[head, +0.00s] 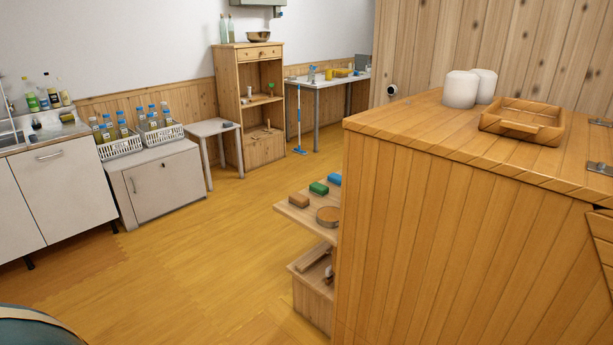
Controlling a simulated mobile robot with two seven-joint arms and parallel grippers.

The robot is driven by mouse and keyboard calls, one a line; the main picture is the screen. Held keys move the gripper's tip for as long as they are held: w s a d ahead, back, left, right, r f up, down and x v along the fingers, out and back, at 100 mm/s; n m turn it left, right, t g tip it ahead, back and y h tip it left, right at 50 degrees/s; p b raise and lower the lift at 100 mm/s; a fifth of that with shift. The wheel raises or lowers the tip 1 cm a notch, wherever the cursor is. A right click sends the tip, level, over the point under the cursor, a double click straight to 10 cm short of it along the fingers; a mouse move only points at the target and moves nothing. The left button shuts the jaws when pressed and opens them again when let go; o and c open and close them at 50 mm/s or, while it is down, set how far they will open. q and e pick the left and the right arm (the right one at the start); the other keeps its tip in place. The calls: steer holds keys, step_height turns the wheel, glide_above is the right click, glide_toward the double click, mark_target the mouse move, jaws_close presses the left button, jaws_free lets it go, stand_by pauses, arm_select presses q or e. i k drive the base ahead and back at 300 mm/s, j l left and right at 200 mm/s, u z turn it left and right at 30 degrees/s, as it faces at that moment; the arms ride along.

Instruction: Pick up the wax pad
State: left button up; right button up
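Neither of my grippers is in the head view. No object is clearly recognisable as the wax pad. On a low wooden shelf (290,212) beside the big cabinet lie a brown block (299,200), a green block (319,188) and a blue block (334,179). A round, shallow tin-like object (328,215) lies nearer on the same shelf, close to the cabinet's edge. I cannot tell whether any of these is the wax pad. The cabinet hides the right part of this shelf.
The large wooden cabinet (430,230) fills the right side, with white rolls (461,89) and a wooden tray (522,133) on top. Bottle crates (120,147) stand on a low cabinet (160,185) at left. The yellow floor (200,250) between is clear.

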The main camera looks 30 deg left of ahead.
mark_target(335, 178)
steer(key=i+j+u, duration=0.15)
steer(key=j, duration=0.15)
steer(key=j+u, duration=0.15)
steer(key=j, duration=0.2)
steer(key=i+j+u, duration=0.15)
steer(key=j, duration=0.15)
steer(key=z, duration=1.6)
steer(key=u, duration=1.6)
steer(key=i+j+u, duration=0.3)
steer(key=i+u, duration=0.25)
steer(key=i+j+u, duration=0.15)
steer(key=i+u, duration=0.6)
steer(key=i, duration=0.15)
steer(key=i+l+u, duration=0.1)
steer(key=i+u, duration=0.25)
steer(key=i, duration=0.1)
